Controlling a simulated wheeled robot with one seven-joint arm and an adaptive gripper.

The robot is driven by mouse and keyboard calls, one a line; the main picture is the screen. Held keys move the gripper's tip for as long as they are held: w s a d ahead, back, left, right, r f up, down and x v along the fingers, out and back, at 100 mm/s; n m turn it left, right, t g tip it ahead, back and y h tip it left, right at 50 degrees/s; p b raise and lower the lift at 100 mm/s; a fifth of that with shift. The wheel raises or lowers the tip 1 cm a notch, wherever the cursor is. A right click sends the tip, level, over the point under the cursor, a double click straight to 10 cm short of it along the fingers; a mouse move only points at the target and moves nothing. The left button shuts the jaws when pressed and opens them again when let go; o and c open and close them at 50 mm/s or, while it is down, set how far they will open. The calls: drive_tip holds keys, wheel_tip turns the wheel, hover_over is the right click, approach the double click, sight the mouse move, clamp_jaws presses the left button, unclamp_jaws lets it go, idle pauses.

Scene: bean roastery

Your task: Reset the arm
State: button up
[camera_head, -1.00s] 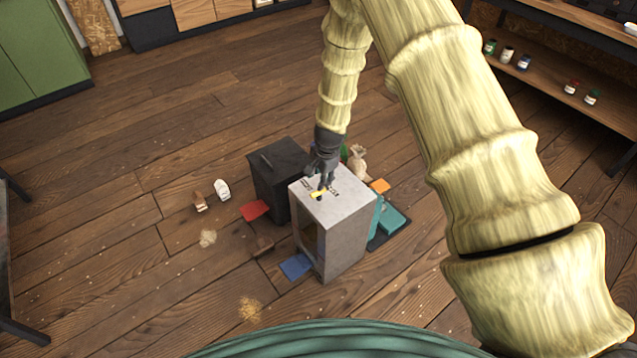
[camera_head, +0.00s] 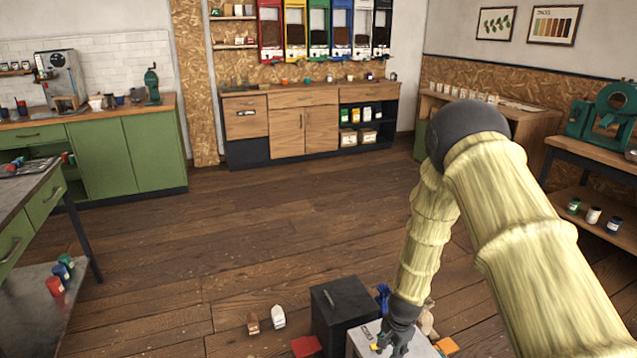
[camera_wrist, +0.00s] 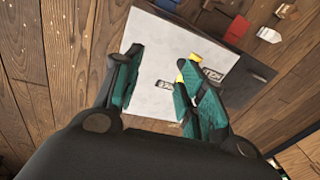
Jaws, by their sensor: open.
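My gripper (camera_head: 388,342) hangs at the end of my arm, pointing down just above a pale grey box (camera_head: 362,345) at the bottom of the head view. In the wrist view my gripper (camera_wrist: 160,62) has its teal-padded fingers spread apart over the pale top of the box (camera_wrist: 155,95), with nothing seen held between them. A small yellow piece (camera_wrist: 181,72) shows beside the right finger; I cannot tell whether they touch.
A black box (camera_head: 342,305) stands beside the pale one. Two small items, one brown (camera_head: 253,324) and one white (camera_head: 278,316), and a red piece (camera_head: 306,346) lie on the floor to the left. The wooden floor (camera_head: 235,235) beyond is clear up to the cabinets (camera_head: 305,128).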

drive_tip(key=s+d+f+n+g+h+p, duration=0.1)
drive_tip(key=s+f+n, duration=0.2)
drive_tip(key=s, duration=0.7)
drive_tip(key=s+d+f+n, duration=0.1)
drive_tip(key=s+f+n, duration=0.15)
drive_tip(key=s, duration=0.65)
drive_tip(key=s+a+r+n+p, duration=0.1)
drive_tip(key=s+n, duration=0.6)
drive_tip(key=s, duration=1.5)
drive_tip(key=shift+a+r+g+y+p, duration=0.15)
drive_tip(key=shift+a+g+y+p, duration=0.25)
drive_tip(key=shift+a, duration=0.45)
